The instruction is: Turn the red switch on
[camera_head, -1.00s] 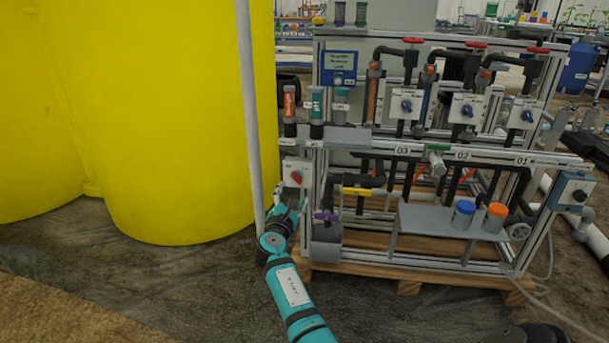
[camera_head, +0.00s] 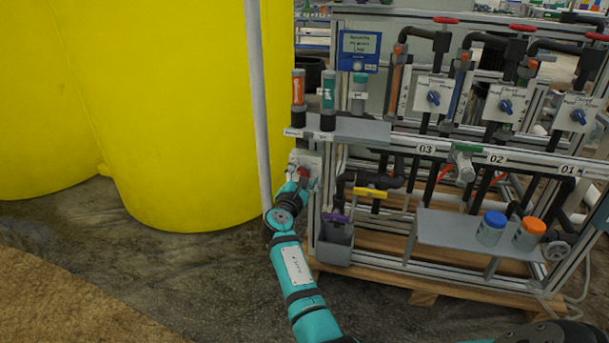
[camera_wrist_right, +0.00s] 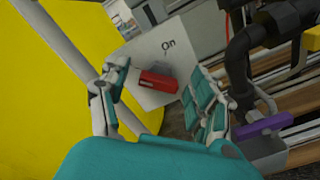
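The red switch (camera_wrist_right: 157,82) sits on a white plate (camera_wrist_right: 152,52) marked "On" in the right wrist view. Its bar lies nearly across that picture, below the label. In the head view its white box (camera_head: 306,158) is at the left end of the skid, mostly behind my gripper. My right gripper (camera_wrist_right: 163,92) is open in front of the switch, one finger on each side of the red bar. The left finger is very close to the bar's end; I cannot tell if they touch. The right gripper also shows in the head view (camera_head: 300,182). My left gripper is not in view.
A grey pole (camera_head: 259,110) and a large yellow tank (camera_head: 180,120) stand just left. A grey bin (camera_head: 335,245) with a purple-handled valve is close on the right. The skid's shelf (camera_head: 450,228) holds a blue-lidded and an orange-lidded jar. Floor in front is clear.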

